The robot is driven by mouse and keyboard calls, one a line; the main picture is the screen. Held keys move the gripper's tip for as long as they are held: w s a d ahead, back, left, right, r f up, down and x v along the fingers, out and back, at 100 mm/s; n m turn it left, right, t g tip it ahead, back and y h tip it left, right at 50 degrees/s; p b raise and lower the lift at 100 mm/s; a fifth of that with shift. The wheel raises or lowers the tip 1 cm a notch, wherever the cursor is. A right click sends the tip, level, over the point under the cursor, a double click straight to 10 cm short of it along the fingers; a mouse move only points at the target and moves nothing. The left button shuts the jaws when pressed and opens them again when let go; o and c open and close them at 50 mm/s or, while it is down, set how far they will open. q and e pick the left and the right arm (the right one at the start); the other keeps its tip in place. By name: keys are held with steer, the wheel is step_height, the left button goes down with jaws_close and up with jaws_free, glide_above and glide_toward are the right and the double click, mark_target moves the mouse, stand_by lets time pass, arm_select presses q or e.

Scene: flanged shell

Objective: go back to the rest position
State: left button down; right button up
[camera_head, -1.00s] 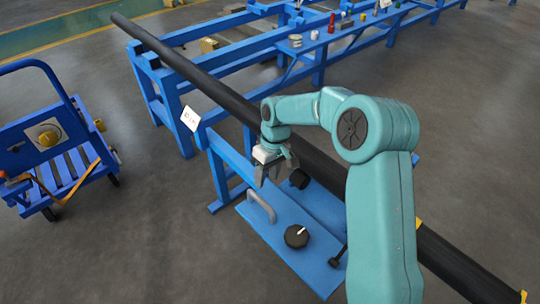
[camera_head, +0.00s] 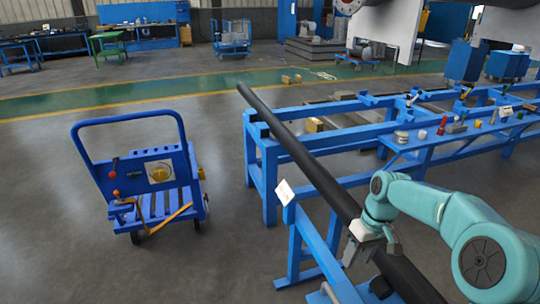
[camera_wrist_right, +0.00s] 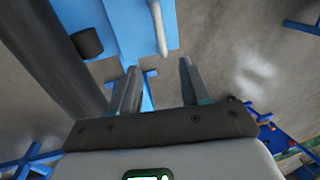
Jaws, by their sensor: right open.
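My right gripper (camera_head: 371,250) is at the lower right of the head view, above the blue stand and close to the long black pipe (camera_head: 312,168). In the right wrist view its two fingers (camera_wrist_right: 158,85) are apart with nothing between them. The pipe runs along the left of that view, beside the fingers. A blue plate (camera_wrist_right: 148,35) with a pale handle (camera_wrist_right: 158,25) lies beyond the fingertips. My left gripper is in neither view.
A blue cart (camera_head: 160,190) stands on the left. A blue rack (camera_head: 268,165) carries the pipe, and a blue bench (camera_head: 440,142) with small items stands at the right. A white tag (camera_head: 284,192) is near the pipe. Floor between cart and rack is clear.

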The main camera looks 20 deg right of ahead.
steer(key=s+a+f+y+p, duration=0.1)
steer(key=s+a+f+p, duration=0.35)
steer(key=a+f, duration=0.75)
steer(key=s+a+f+m+p, duration=0.1)
steer(key=s+a+f+p, duration=0.1)
steer(key=s+a, duration=0.3)
steer(key=s+a+f+m+p, duration=0.2)
steer(key=s+a, duration=0.3)
steer(key=s, duration=0.7)
steer(key=shift+f+t+y+p, duration=0.3)
steer(key=shift+y+p, duration=0.1)
steer(key=shift+d, duration=0.1)
